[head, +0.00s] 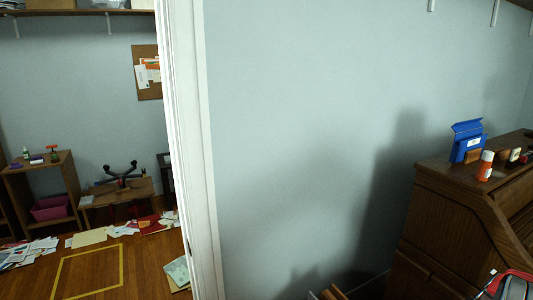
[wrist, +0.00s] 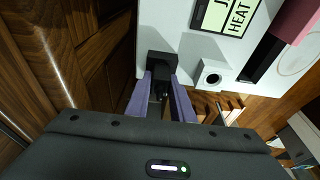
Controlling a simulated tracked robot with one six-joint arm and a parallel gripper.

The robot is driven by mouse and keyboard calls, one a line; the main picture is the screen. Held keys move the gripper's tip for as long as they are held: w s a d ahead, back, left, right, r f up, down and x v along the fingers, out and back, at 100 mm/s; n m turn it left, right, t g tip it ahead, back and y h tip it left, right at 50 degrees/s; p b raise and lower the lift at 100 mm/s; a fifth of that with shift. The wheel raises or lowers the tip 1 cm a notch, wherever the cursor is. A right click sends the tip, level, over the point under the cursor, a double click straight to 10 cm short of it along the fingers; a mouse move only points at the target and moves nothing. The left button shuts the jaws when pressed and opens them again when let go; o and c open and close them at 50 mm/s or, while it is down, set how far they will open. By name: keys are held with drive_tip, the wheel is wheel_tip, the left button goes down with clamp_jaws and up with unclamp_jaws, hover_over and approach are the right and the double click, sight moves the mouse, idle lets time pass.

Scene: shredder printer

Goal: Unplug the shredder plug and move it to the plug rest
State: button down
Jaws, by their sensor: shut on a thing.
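In the wrist view, my gripper (wrist: 162,88) has its two purple fingers on either side of a black plug (wrist: 162,66) and is shut on it. The plug is at the left edge of a white panel or machine face (wrist: 188,20); I cannot tell whether it is still seated or just in front of it. A small white block with a dark round hole (wrist: 211,75) is just right of the plug. I cannot tell if it is the plug rest. Neither the plug nor my gripper can be made out in the head view.
The white panel bears a pale green label (wrist: 228,16) reading "HEAT". Dark wooden furniture (wrist: 108,60) is close on the left. In the head view, a wooden desk (head: 445,200) with a blue box (head: 467,141) and an orange-and-white bottle (head: 486,166) stands right. A white door frame (head: 187,150) is left of centre.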

drive_tip(key=shift+w+r, duration=0.1)
drive_tip(key=shift+r, duration=0.55)
idle(0.5)
drive_tip(key=c, duration=2.2)
unclamp_jaws()
clamp_jaws()
drive_tip(key=shift+w+a+v, duration=0.1)
drive_tip(key=shift+w+v, duration=0.1)
drive_tip(key=shift+v, duration=0.8)
drive_tip(key=shift+w+a+v, duration=0.1)
drive_tip(key=shift+w+v, duration=0.1)
drive_tip(key=shift+v, duration=0.8)
drive_tip(key=shift+r, duration=0.1)
